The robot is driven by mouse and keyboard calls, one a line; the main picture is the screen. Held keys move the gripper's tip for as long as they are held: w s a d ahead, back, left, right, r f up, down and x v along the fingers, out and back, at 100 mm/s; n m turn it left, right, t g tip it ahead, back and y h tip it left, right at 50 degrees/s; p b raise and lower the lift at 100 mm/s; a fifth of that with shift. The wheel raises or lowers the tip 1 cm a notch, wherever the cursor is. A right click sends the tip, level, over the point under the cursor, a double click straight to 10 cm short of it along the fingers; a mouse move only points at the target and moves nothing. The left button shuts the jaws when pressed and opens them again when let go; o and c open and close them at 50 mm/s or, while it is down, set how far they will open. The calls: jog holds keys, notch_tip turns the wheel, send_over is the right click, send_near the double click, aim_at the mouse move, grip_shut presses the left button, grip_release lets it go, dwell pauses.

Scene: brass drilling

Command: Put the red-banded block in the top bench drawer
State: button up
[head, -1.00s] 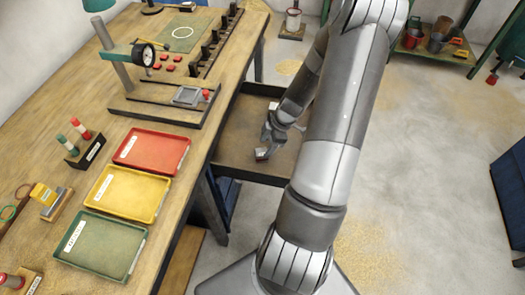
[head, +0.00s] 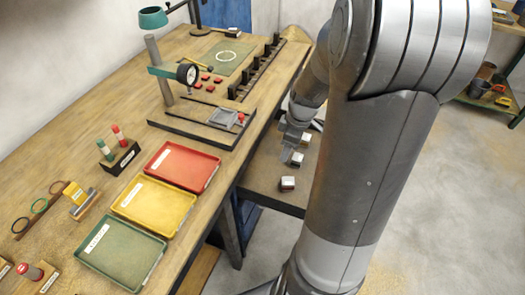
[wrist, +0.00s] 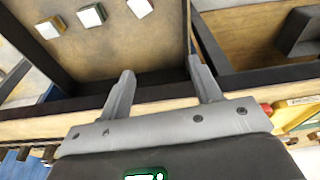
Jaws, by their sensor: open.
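The red-banded block (wrist: 140,7) lies at the top edge of the wrist view, partly cut off, on the wooden floor of an open dark-rimmed drawer (wrist: 130,50). A green-banded block (wrist: 92,15) and a yellow-banded block (wrist: 52,27) lie in a row beside it. In the head view the drawer (head: 262,178) stands out from the bench side; a white-topped block (head: 288,183) with a dark reddish side lies in it, with others behind. My gripper (wrist: 159,68) is open, its fingers apart and empty. In the head view my gripper (head: 291,150) is above the drawer, partly hidden.
Red (head: 182,167), yellow (head: 154,206) and green (head: 121,252) trays line the bench's near edge. A dial-gauge stand (head: 165,75) stands farther back. In the wrist view another wooden compartment (wrist: 240,38) lies right of the drawer.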

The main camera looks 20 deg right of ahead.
jog(key=s+a+r+m+t, duration=0.2)
jog(key=s+a+r+m, duration=0.3)
jog(key=s+a+r, duration=0.2)
jog(key=s+a+r+m+t+h, duration=0.1)
jog(key=s+a+r+m, duration=0.4)
jog(key=r, duration=0.6)
jog(key=shift+s+a+r+t, duration=0.3)
jog(key=shift+s+a+t, duration=0.3)
jog(key=shift+s+a, duration=0.55)
jog(key=shift+w+a, duration=0.1)
jog(key=shift+w, duration=0.05)
